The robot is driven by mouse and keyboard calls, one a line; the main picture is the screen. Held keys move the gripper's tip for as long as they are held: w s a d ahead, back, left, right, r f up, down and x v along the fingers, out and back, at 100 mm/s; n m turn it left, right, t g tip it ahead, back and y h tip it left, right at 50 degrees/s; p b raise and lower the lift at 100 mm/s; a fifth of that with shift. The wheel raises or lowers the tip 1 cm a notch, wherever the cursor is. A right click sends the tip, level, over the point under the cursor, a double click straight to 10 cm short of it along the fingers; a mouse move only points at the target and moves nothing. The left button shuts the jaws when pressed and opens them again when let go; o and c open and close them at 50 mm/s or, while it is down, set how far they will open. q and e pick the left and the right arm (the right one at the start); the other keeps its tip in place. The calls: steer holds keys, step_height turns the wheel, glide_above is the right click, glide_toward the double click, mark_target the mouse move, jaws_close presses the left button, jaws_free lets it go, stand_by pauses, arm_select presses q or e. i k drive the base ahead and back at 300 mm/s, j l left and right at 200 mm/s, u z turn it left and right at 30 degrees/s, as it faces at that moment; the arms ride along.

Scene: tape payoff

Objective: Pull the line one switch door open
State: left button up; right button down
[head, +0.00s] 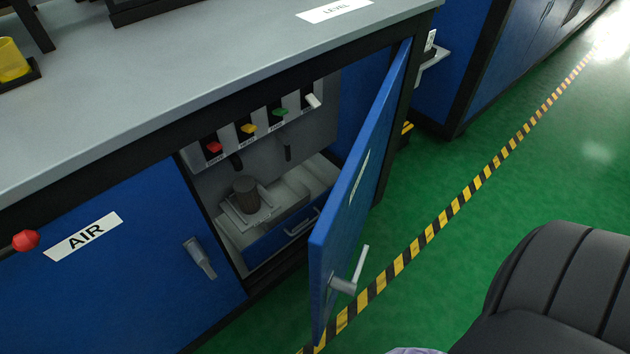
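A blue cabinet door (350,200) stands swung well out from the workbench, hinged on its right side. A silver lever handle (350,275) is on its outer face near the free edge, with nothing holding it. The door's white label is too edge-on to read. Behind it the compartment shows a grey panel with a red switch (214,147), a yellow switch (248,128), a green switch (280,111) and a white switch (313,100). Neither of my grippers shows in the head view.
A shut blue door with an AIR label (83,236) and its handle (199,257) is on the left. A drawer (297,228) sits low in the open compartment.

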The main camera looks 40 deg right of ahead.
mark_target(333, 242)
steer(key=k+j+z, duration=0.1)
steer(key=j, duration=0.3)
steer(key=k+j+z, duration=0.15)
steer(key=j, duration=0.25)
steer(key=k+j+z, duration=0.1)
steer(key=j, duration=0.3)
steer(key=k+j+z, duration=0.15)
steer(key=j, duration=0.2)
steer(key=k+j+z, duration=0.1)
steer(key=j, duration=0.25)
steer(key=k+j+z, duration=0.15)
steer(key=k+j, duration=0.15)
